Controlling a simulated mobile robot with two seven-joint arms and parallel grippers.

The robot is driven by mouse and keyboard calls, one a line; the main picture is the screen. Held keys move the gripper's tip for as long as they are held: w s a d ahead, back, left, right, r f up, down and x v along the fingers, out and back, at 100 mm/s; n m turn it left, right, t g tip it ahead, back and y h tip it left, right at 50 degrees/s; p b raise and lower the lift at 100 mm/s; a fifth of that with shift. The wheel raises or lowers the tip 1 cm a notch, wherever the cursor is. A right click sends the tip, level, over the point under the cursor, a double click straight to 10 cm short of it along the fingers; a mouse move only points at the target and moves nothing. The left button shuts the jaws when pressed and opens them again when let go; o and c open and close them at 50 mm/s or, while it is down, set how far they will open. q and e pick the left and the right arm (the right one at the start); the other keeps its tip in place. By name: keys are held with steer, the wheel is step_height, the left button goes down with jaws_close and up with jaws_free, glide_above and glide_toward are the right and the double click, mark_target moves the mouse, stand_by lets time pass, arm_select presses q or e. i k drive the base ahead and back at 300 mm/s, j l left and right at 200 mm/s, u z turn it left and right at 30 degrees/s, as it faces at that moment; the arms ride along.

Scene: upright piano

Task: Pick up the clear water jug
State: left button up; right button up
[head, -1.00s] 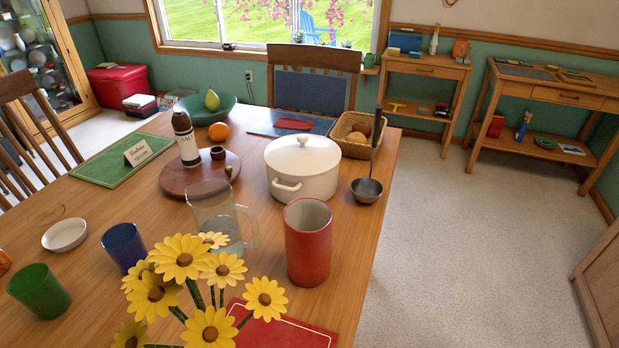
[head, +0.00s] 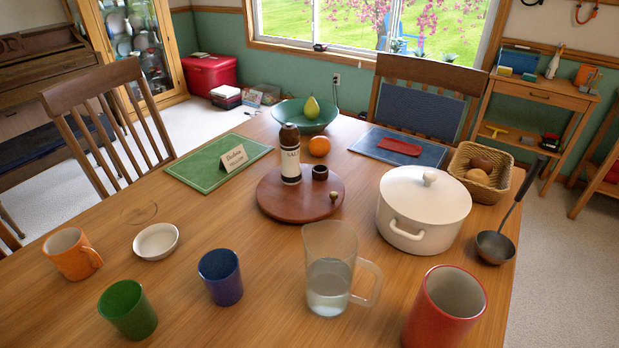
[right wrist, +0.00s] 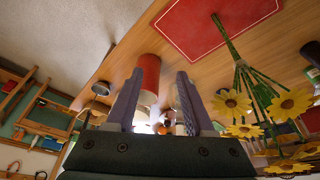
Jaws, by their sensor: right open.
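The clear water jug (head: 329,285) stands upright on the wooden table in the head view, with water in its lower part and its handle to the right. Neither gripper shows in the head view. In the right wrist view my right gripper (right wrist: 166,78) is open, its two grey fingers apart with nothing held. The table looks upside down there, and a red cylinder (right wrist: 149,75) shows behind the fingers. I cannot make out the jug clearly in that view. My left gripper is in neither view.
A red cylinder (head: 446,308) stands right of the jug, and a white lidded pot (head: 410,215) behind it. A round wooden board (head: 275,203) with a bottle lies behind. Blue (head: 220,278) and green (head: 128,310) cups stand left. Yellow flowers (right wrist: 235,103) show in the wrist view.

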mark_target(329, 284)
steer(key=i+j+z, duration=0.2)
steer(key=z, duration=0.2)
steer(key=i+j+z, duration=0.25)
steer(key=z, duration=0.15)
steer(key=i+j+z, duration=0.15)
steer(key=j+z, duration=0.3)
steer(key=i+j+z, duration=0.15)
steer(key=j+z, duration=1.5)
steer(key=l, duration=0.1)
